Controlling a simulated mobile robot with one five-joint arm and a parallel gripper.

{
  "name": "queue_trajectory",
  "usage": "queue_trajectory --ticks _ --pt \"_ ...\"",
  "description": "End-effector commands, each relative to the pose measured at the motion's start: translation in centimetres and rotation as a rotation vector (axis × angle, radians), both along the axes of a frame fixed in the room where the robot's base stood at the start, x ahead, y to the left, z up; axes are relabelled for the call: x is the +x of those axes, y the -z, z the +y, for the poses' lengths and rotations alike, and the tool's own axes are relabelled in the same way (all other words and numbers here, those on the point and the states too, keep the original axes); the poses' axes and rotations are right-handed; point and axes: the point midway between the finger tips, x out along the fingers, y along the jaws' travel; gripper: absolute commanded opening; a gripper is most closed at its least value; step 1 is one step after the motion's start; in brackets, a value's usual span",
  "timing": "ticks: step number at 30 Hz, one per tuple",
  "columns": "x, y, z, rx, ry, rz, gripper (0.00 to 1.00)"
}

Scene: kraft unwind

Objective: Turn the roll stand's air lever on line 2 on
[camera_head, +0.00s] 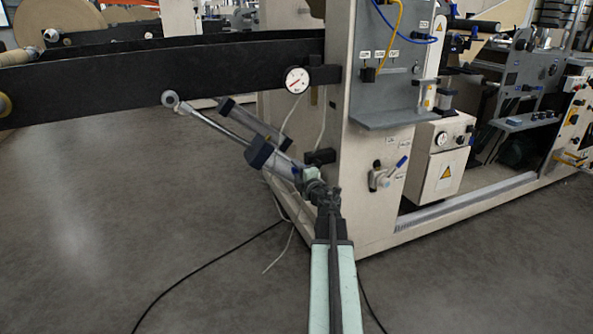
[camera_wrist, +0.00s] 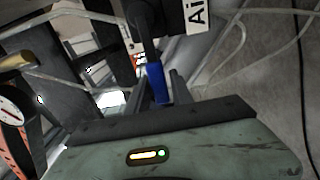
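In the wrist view a blue lever handle (camera_wrist: 157,83) hangs on a dark stem beside a white label (camera_wrist: 196,12) reading "Ai", the rest cut off. My gripper (camera_wrist: 161,88) has its two dark fingers apart, one on each side of the blue handle; a small gap shows on the right side. In the head view my gripper (camera_head: 322,187) is in front of the machine frame's corner, below a black block (camera_head: 320,157). The handle between my fingers is hidden there by the gripper and arm.
A dial gauge (camera_head: 297,80) sits on the long black arm (camera_head: 200,62), with a cylinder (camera_head: 225,122) below. Another blue-handled valve (camera_head: 402,162) is on the frame's right face. Cables (camera_head: 205,265) lie on the floor. Open floor (camera_head: 90,220) is at left.

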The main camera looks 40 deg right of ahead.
Motion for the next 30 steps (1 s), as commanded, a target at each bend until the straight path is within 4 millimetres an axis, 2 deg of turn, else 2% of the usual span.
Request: queue_trajectory --ticks 1,2,3,30 --pt "0.01 0.0 0.02 0.0 0.0 0.0 0.09" --pt "0.01 0.0 0.03 0.0 0.0 0.0 0.01" --pt "0.01 0.0 0.03 0.0 -0.001 0.0 0.0" --pt "0.06 0.02 0.16 0.0 -0.003 0.0 0.0"
